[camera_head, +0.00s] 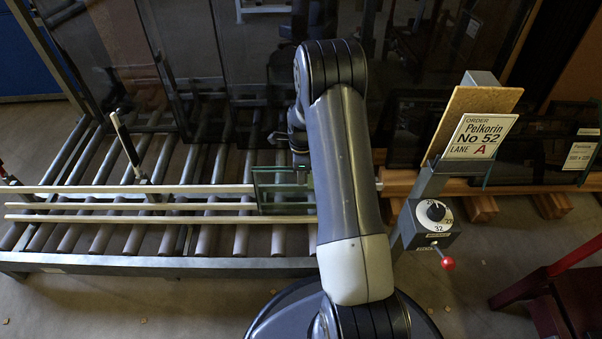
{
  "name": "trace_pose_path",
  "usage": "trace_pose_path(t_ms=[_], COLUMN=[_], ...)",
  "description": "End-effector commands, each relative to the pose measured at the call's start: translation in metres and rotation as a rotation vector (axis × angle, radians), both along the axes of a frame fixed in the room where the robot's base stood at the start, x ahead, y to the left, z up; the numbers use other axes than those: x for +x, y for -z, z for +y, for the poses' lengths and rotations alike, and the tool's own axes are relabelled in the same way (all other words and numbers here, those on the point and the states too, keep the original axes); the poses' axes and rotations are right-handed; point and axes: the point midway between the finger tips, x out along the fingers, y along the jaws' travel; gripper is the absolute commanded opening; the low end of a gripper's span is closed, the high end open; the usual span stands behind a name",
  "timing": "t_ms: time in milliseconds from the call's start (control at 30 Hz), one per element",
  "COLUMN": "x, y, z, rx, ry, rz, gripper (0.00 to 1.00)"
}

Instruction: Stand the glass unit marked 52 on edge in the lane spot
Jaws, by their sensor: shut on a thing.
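A small glass unit (272,190) with greenish edges stands upright among the pale wooden rails (150,204) on the roller bed, just left of my arm. My gripper (300,163) is at its upper right part and shut on it. My forearm hides the right side of the unit and much of the gripper. No mark can be read on the unit. The order card (479,137) reads Pelkorin No 52, lane A. Which lane the unit's lower edge is in, and whether it touches the bed, I cannot tell.
Tall dark glass panes (190,75) stand behind the roller bed (95,262). A dial box (432,222) with a red-knobbed lever is right of my arm. More dark glass with a label (580,155) stands on timber at right. The rails left of the unit are clear.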

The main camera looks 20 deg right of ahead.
Motion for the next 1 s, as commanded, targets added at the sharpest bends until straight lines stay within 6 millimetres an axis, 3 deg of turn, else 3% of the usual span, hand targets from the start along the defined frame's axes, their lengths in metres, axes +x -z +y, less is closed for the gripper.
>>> trace_pose_path(t_ms=[200, 233, 533, 767, 1000], x=[0.002, 0.002, 0.001, -0.001, 0.0], y=[-0.002, -0.002, -0.001, 0.002, -0.01], z=[0.0, 0.0, 0.0, 0.0, 0.0], rx=[-0.001, -0.001, -0.001, 0.0, 0.0], ry=[0.0, 0.0, 0.0, 0.0, 0.0], rz=[-0.004, -0.004, -0.002, 0.003, 0.001], gripper=[0.0, 0.2, 0.44, 0.44, 0.44])
